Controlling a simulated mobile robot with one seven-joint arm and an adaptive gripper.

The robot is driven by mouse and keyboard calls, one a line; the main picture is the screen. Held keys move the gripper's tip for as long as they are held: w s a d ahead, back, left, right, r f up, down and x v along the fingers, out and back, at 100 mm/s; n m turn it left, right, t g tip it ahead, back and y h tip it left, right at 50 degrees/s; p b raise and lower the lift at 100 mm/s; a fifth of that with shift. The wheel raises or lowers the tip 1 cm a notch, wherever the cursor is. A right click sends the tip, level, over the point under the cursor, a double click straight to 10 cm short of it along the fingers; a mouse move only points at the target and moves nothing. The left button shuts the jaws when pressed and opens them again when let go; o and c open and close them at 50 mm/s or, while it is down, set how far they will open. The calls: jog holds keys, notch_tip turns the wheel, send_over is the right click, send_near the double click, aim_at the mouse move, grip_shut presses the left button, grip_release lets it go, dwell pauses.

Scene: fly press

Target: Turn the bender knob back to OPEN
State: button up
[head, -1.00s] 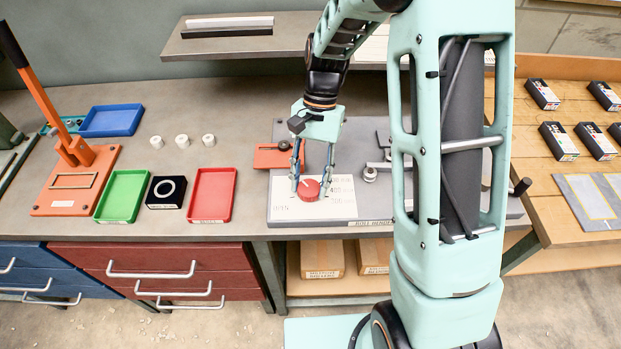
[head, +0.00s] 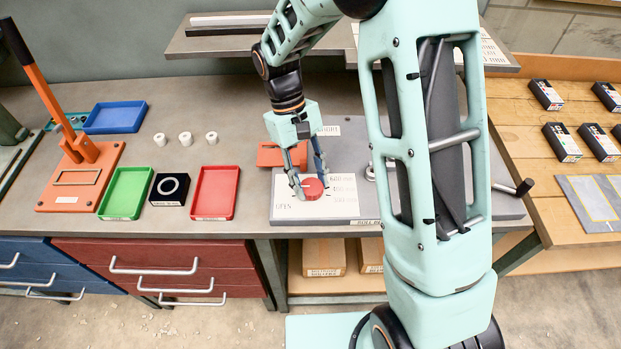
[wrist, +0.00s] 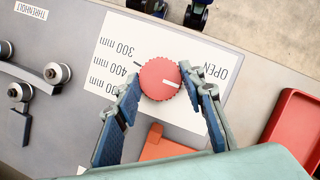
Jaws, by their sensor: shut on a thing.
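The round red bender knob (head: 313,189) sits on a white label plate (head: 343,208) at the front of the grey bench unit. My gripper (head: 311,182) reaches down from above with its two fingers shut on opposite sides of the knob. In the wrist view, the fingertips of my gripper (wrist: 160,77) press the ridged rim of the knob (wrist: 157,82). The knob's white line points right, to the side where the plate reads OPEN (wrist: 211,71). The 300 mm and 400 mm marks lie on the other side. The right finger hides part of the plate near OPEN.
An orange block (head: 270,154) lies just behind the plate. A red tray (head: 215,192), a black ring block (head: 169,189) and a green tray (head: 125,193) stand to the left. Rollers (wrist: 57,72) stand on the grey unit. A shelf (head: 220,42) overhangs the back.

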jog(key=shift+n+t+h, duration=0.3)
jog(key=shift+n+t, duration=0.1)
jog(key=shift+n, duration=0.7)
jog(key=o, duration=1.2)
jog(key=shift+c, duration=0.2)
jog(key=shift+r, duration=0.1)
jog(key=v, duration=1.2)
jog(key=shift+a, duration=0.15)
